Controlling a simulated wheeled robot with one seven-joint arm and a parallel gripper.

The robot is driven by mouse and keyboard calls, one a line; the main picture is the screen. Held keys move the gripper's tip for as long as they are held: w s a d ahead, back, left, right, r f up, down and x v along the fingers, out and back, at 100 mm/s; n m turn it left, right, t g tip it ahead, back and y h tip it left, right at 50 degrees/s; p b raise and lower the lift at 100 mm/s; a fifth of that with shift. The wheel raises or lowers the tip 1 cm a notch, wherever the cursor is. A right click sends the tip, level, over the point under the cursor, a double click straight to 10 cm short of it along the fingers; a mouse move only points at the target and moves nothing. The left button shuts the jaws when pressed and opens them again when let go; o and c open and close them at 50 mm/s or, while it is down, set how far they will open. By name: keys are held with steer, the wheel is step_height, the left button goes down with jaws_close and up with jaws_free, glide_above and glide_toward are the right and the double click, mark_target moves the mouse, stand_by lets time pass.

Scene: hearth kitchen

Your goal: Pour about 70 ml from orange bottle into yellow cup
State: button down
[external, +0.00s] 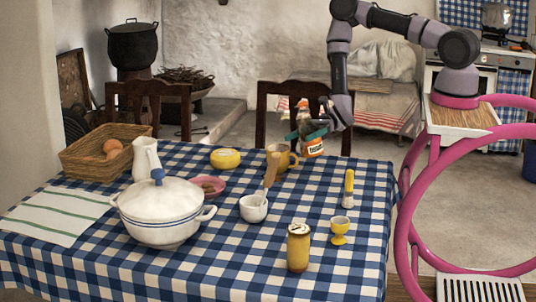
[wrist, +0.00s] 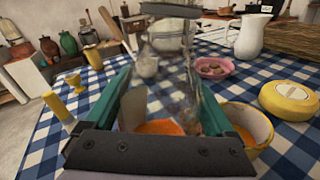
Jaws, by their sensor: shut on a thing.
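My gripper (external: 305,132) is shut on the orange bottle (external: 312,147), a clear bottle with an orange lower part and a white label. It is held near the table's far edge, close to upright, its top leaning slightly left. In the wrist view the bottle (wrist: 162,126) sits between my teal fingers (wrist: 160,100), with orange liquid low inside. The yellow cup (external: 281,160) stands upright on the table just left of the bottle. No stream shows.
A white mortar (external: 253,209) with a wooden pestle stands in front of the cup. A white pot (external: 161,215), yellow jar (external: 298,250) and egg cup (external: 339,230) stand nearer. A chair (external: 290,95) is behind.

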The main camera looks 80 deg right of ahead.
steer(key=shift+r+n, duration=0.3)
steer(key=shift+r, duration=0.15)
steer(key=shift+f+n+y, duration=0.15)
steer(key=shift+n+y, duration=0.15)
steer(key=shift+n, duration=0.5)
steer(key=shift+s, duration=0.1)
